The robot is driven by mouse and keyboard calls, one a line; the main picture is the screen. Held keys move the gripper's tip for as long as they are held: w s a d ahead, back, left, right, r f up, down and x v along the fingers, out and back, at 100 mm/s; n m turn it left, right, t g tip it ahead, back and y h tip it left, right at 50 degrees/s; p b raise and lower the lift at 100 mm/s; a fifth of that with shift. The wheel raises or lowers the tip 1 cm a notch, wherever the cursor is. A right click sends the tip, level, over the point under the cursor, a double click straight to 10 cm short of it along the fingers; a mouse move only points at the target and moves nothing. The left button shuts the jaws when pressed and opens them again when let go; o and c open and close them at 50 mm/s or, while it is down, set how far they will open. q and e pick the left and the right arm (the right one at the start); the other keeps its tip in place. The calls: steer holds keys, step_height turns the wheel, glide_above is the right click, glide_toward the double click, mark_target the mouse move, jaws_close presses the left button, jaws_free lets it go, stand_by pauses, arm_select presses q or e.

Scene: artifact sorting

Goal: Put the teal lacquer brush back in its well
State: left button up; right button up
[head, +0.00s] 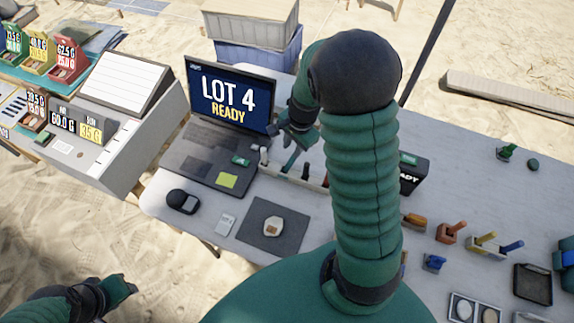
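The teal lacquer brush (291,160) shows as a slim, tilted teal handle at the rack (318,184) behind the grey mat. Its lower end is over or in the rack; I cannot tell whether it is seated in a well. My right gripper (293,138) comes down from above, its fingers at the brush's upper end. The fingers are too small and dark to show whether they are closed on it. My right arm hides the right part of the rack. My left gripper (124,287) is at the lower left, away from the table, its finger gap unclear.
A laptop (230,98) reading "LOT 4 READY" stands left of the rack. A white-handled tool (263,156) and a dark-handled one (306,171) stand beside the brush. A grey mat (255,238) holds a pale artifact (273,226). Small tools and a black tray (533,284) lie at right.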

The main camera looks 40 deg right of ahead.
mark_target(292, 159)
step_height(292, 159, down, 2)
steer(key=shift+a, duration=0.15)
steer(key=shift+s+f, duration=0.3)
steer(key=shift+f, duration=0.35)
steer(key=f, duration=0.2)
steer(key=w+f+b, duration=0.1)
steer(key=f, duration=0.2)
steer(key=shift+d+f, duration=0.15)
steer(key=shift+d, duration=0.05)
steer(key=shift+a, duration=0.15)
steer(key=shift+s+a+r, duration=0.1)
steer(key=shift+r, duration=0.1)
steer(key=shift+c, duration=0.9)
jaws_close()
